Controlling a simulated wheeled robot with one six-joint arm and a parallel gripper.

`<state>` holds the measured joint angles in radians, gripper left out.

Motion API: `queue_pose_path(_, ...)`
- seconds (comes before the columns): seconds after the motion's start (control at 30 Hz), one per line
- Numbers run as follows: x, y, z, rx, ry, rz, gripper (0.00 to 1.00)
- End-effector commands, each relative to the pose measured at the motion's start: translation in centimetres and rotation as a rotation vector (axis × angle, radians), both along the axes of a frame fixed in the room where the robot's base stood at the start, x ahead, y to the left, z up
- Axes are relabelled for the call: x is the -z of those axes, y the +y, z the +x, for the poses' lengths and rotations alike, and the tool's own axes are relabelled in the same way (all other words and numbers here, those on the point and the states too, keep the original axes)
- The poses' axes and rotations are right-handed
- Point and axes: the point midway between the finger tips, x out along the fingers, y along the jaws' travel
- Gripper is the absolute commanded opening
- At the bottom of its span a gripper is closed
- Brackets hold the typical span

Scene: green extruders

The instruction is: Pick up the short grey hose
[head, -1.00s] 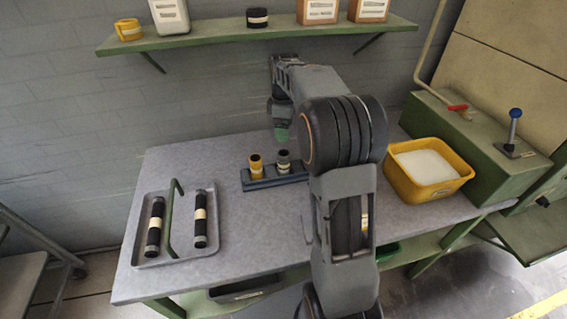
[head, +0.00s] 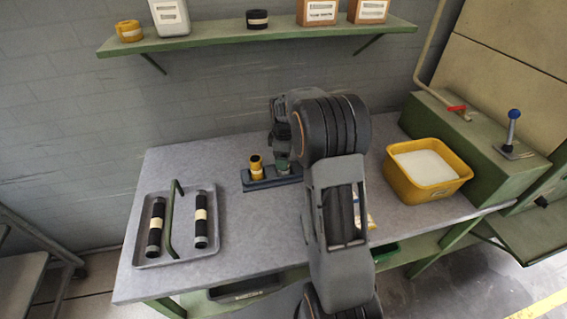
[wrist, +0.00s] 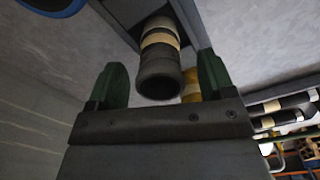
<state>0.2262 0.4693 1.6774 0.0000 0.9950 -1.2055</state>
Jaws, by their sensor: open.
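The short grey hose (wrist: 158,68), dark with a cream band, stands in the blue rack (head: 262,181) on the bench. In the head view it is mostly hidden by my gripper (head: 283,162). In the wrist view the hose's open end lies between the two green fingers of my gripper (wrist: 161,66). The fingers are open, one on each side, with a gap to the hose on both sides. A short yellow hose (head: 256,168) stands in the rack to the left, and a bit of it (wrist: 190,86) shows behind the grey one in the wrist view.
A grey tray (head: 182,252) with two long black hoses and a green handle lies at the bench's left. A yellow tub (head: 430,189) of white material stands at the right, beside a green machine (head: 480,140). A shelf (head: 220,38) runs above the bench.

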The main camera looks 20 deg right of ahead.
Motion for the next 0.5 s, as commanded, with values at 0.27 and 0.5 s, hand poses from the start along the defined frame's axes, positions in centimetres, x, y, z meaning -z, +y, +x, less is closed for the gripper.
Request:
queue_pose_path(0.27,0.35,-0.01,-0.02,0.0,0.0,0.0,0.76)
queue_pose_path(0.5,0.32,-0.02,-0.01,0.0,0.0,0.0,0.54)
